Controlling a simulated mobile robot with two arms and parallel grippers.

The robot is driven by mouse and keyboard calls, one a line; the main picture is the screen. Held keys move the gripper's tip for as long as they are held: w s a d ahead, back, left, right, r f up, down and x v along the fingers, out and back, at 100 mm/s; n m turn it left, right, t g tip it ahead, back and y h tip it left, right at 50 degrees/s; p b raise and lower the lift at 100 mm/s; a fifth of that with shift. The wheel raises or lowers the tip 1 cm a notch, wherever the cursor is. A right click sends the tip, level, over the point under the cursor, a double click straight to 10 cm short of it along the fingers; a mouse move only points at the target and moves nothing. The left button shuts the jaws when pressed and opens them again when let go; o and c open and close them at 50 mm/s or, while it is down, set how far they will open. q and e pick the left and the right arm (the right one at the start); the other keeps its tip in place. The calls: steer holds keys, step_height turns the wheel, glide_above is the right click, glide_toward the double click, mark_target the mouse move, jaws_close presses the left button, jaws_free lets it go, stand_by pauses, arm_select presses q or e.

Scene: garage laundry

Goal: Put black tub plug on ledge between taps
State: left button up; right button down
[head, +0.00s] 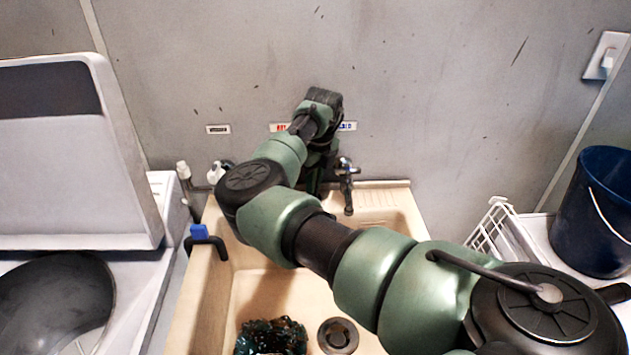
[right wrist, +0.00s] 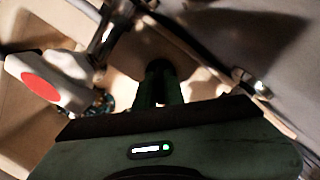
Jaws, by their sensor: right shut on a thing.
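My right arm reaches over the cream laundry tub (head: 255,290) to its back ledge. My right gripper (head: 315,180) is between the taps, mostly hidden by my arm in the head view. In the right wrist view its dark green fingers (right wrist: 160,92) are shut on a small black thing at their tips, which looks like the black tub plug (right wrist: 160,67). It is too dark to tell whether the plug touches the ledge. The left tap (head: 217,172) has a white handle; a red-marked tap handle (right wrist: 45,82) shows in the wrist view. The chrome right tap (head: 346,182) stands beside the gripper.
A dark teal crumpled or glassy thing (head: 270,338) lies in the tub beside the drain (head: 338,335). A black hook-like thing with a blue top (head: 203,240) sits on the left rim. A white washer (head: 75,150) stands left; a blue bucket (head: 592,215) and white rack (head: 497,230) stand right.

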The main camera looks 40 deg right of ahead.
steer(key=shift+a+f, duration=0.1)
steer(key=c, duration=1.5)
jaws_free()
steer(key=shift+s, duration=0.1)
steer(key=shift+d, duration=0.2)
arm_select(q)
steer(key=shift+w+a+r, duration=0.1)
steer(key=shift+w+a, duration=0.05)
steer(key=shift+a, duration=0.2)
steer(key=shift+d, duration=0.1)
arm_select(e)
steer(key=shift+r, duration=0.3)
arm_select(q)
steer(key=shift+d+f+b, duration=0.15)
steer(key=shift+f+b, duration=0.6)
steer(key=shift+b, duration=0.05)
arm_select(e)
steer(key=r, duration=0.4)
steer(key=s+r, duration=0.1)
steer(key=r, duration=0.6)
steer(key=shift+s+r, duration=0.25)
steer(key=shift+r, duration=0.1)
steer(key=shift+f, duration=0.1)
